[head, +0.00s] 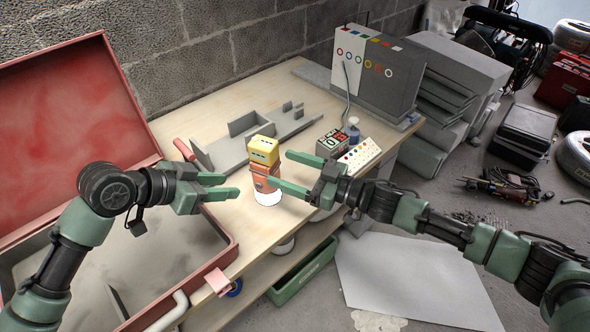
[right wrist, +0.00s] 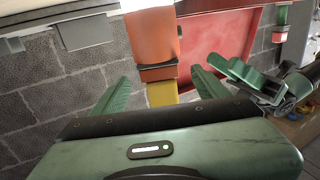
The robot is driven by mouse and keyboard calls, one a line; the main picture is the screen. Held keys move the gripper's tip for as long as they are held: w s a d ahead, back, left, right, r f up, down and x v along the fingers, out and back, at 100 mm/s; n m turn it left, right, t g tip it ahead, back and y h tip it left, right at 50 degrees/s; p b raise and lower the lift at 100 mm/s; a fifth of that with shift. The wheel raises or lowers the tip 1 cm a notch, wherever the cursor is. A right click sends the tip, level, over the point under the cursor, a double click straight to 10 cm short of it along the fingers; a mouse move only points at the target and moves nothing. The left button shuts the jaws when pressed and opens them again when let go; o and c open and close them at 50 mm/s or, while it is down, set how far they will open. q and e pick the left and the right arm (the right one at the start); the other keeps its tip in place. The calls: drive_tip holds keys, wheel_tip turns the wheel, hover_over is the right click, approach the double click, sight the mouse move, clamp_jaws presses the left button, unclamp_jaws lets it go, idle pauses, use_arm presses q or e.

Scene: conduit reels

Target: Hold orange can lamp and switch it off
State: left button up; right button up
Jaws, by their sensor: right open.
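The orange can lamp (head: 268,183) stands upright on the wooden bench, with a yellow block-like top (head: 264,150) and a bright white band at its base. In the right wrist view the orange body (right wrist: 152,38) shows upside down above the yellow part (right wrist: 161,93). My left gripper (head: 231,186) is open just left of the lamp, its fingers pointing at it. My right gripper (head: 279,168) is open at the lamp's right side, one fingertip overlapping the body in the head view. In the right wrist view the lamp lies between its spread fingers. No switch is distinguishable.
An open red case (head: 225,240) lies at the left. A grey tray-like part (head: 245,145) lies behind the lamp. A box with red and green buttons (head: 331,143) and a white button panel (head: 360,154) stand to the right. A grey cabinet (head: 375,75) stands behind.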

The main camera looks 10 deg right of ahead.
sight(275, 165)
drive_tip(key=x, duration=0.6)
drive_tip(key=shift+w, duration=0.1)
drive_tip(key=c, duration=1.4)
use_arm(q)
drive_tip(key=shift+c, duration=0.6)
use_arm(e)
clamp_jaws()
use_arm(q)
clamp_jaws()
